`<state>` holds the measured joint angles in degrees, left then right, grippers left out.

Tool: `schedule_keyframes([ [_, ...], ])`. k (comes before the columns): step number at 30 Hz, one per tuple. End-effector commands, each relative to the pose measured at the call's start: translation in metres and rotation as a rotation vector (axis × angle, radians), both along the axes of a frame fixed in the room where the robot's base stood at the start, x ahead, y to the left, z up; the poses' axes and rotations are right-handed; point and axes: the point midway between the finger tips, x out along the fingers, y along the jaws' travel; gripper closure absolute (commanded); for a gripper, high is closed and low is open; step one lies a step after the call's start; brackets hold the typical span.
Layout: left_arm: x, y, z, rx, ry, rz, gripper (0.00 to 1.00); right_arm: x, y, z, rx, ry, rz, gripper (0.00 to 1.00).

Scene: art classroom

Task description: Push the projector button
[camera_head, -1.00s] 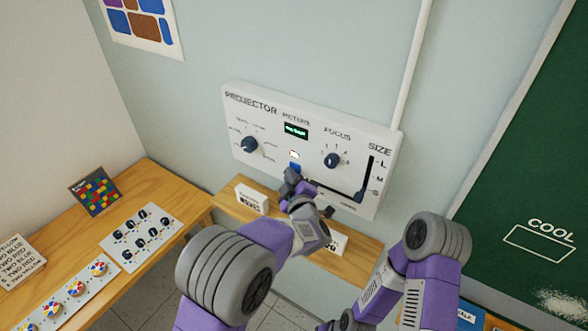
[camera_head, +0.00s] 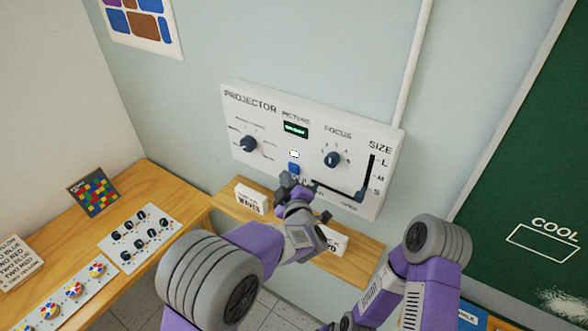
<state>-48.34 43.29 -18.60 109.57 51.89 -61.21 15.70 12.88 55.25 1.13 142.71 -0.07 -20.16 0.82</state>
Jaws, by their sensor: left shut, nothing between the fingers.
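The white projector panel (camera_head: 318,117) is fixed to the wall. It carries a small green-lit display (camera_head: 295,130), a left knob (camera_head: 248,143), a focus knob (camera_head: 332,159) and a size slider (camera_head: 362,194). The blue button (camera_head: 294,168) sits below the display, under a small lit white square. My left gripper (camera_head: 287,181) is shut and empty, just below the blue button; I cannot tell whether it touches it. The button shows above the fingertips. My right arm is at the lower right; the fingers of its gripper are not in view.
A wooden shelf (camera_head: 226,199) with white cards (camera_head: 250,199) runs under the panel. A wooden table (camera_head: 160,183) at left holds a knob board (camera_head: 140,238), a coloured-dial strip (camera_head: 72,290) and a colour-grid card (camera_head: 94,192). A green chalkboard (camera_head: 530,180) is at right.

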Motion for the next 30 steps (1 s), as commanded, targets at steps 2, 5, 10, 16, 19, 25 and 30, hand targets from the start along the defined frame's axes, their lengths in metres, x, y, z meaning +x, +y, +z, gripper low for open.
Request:
schedule_keyframes([
  [2, -0.007, 0.005, -0.002, -0.001, 0.0, -0.001, 1.0, 0.0, 0.0, -0.005, 0.0, 0.0, 0.0, 0.63],
  [5, -0.016, 0.011, -0.002, -0.001, 0.0, -0.002, 1.0, 0.0, 0.0, -0.009, 0.0, 0.0, 0.0, 0.63],
  [10, -0.029, 0.021, -0.001, -0.001, 0.0, -0.001, 1.0, 0.0, 0.0, -0.014, 0.0, 0.0, 0.0, 0.63],
  [16, -0.039, 0.027, -0.001, -0.001, 0.0, -0.002, 1.0, 0.0, 0.0, -0.017, 0.0, 0.0, 0.0, 0.63],
  [19, -0.039, 0.028, -0.001, 0.0, 0.001, -0.002, 1.0, 0.0, 0.0, -0.017, 0.0, 0.0, 0.0, 0.63],
  [25, -0.039, 0.028, -0.001, 0.0, 0.001, -0.002, 1.0, 0.0, 0.0, -0.017, 0.0, 0.0, 0.0, 0.63],
  [30, -0.038, 0.029, -0.005, 0.004, 0.008, -0.003, 1.0, 0.0, 0.0, -0.018, 0.0, 0.0, 0.0, 0.63],
])
